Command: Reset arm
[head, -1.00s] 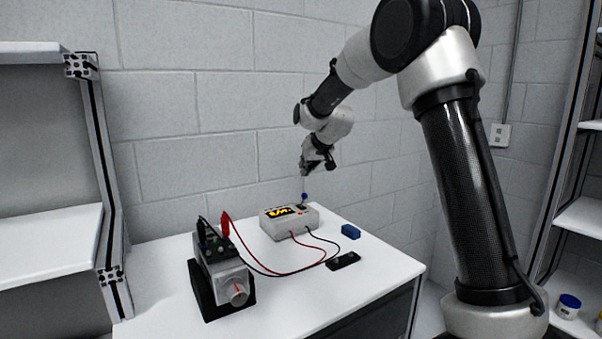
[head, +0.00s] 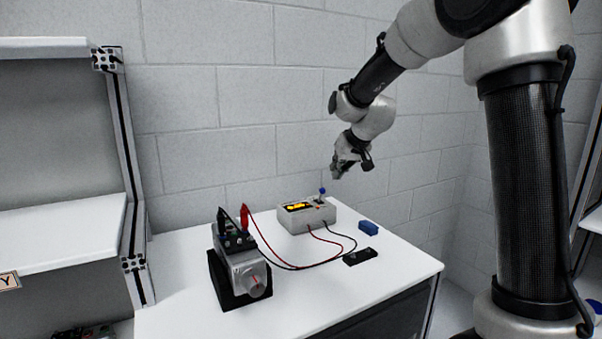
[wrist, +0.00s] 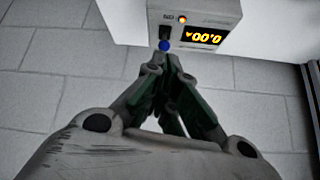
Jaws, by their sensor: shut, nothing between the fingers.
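My gripper (head: 338,174) is shut and empty in the air above the back of the white table (head: 185,285). In the wrist view my gripper (wrist: 170,60) has its fingertips together, close in the picture to the blue knob of a switch (wrist: 164,45). In the head view the blue-tipped switch (head: 322,191) sits on top of a pale meter box (head: 293,221) with a lit yellow display. The gripper is above and a little right of the switch, apart from it. The box also shows in the wrist view (wrist: 222,14), its display lit and an orange light on.
A servo unit (head: 240,270) in a black stand is at the table's front left, with red and black clips (head: 244,215) on top. Red and black leads run from it to the box. A blue block (head: 368,228) and a black piece (head: 360,256) lie to the right.

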